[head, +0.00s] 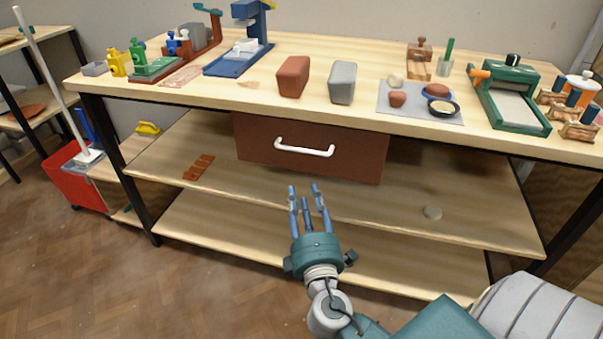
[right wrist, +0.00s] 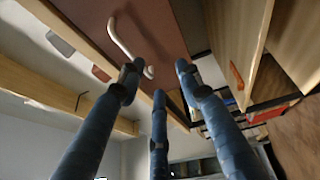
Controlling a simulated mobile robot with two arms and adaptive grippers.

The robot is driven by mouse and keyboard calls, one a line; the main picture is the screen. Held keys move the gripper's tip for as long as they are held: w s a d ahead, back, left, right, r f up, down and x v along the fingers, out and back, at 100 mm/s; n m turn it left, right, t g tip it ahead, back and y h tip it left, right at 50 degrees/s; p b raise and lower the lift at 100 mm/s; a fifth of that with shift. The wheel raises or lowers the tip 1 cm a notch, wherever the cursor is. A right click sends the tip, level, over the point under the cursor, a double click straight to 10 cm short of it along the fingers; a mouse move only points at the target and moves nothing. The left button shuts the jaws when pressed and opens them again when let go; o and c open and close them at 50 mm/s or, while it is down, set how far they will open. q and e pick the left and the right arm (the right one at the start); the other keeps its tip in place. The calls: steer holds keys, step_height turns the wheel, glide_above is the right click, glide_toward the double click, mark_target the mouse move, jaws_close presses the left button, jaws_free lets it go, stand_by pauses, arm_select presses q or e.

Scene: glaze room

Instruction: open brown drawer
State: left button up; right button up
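The brown drawer (head: 352,162) hangs under the tabletop in the head view and looks shut. Its white bar handle (head: 304,147) runs across the middle of its front. My right gripper (head: 306,190) is below and in front of the drawer, its blue fingers spread and pointing at it, with nothing between them. In the right wrist view the fingers of my right gripper (right wrist: 155,80) stand apart, and the drawer front (right wrist: 175,30) and white handle (right wrist: 127,45) show past them. The fingers look apart from the handle. My left gripper is in neither view.
The table (head: 225,97) bears a brown block (head: 293,77), a grey block (head: 342,83), a grey mat (head: 385,108) with bowls, and a green-framed slab roller (head: 513,98). Shelves lie below, with brown tiles (head: 199,167) on the upper one. A red bucket (head: 75,178) stands left.

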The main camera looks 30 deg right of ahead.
steer(key=h, duration=0.1)
glide_toward(302, 151)
steer(key=shift+t, duration=0.4)
steer(key=x, duration=0.3)
steer(key=p+x, duration=0.1)
steer(key=x, duration=0.5)
steer(key=shift+s+d+f, duration=0.1)
steer(key=shift+d+f, duration=0.05)
steer(key=shift+f, duration=0.1)
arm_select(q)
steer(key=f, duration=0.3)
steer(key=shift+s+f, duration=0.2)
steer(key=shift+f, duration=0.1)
arm_select(e)
jaws_close()
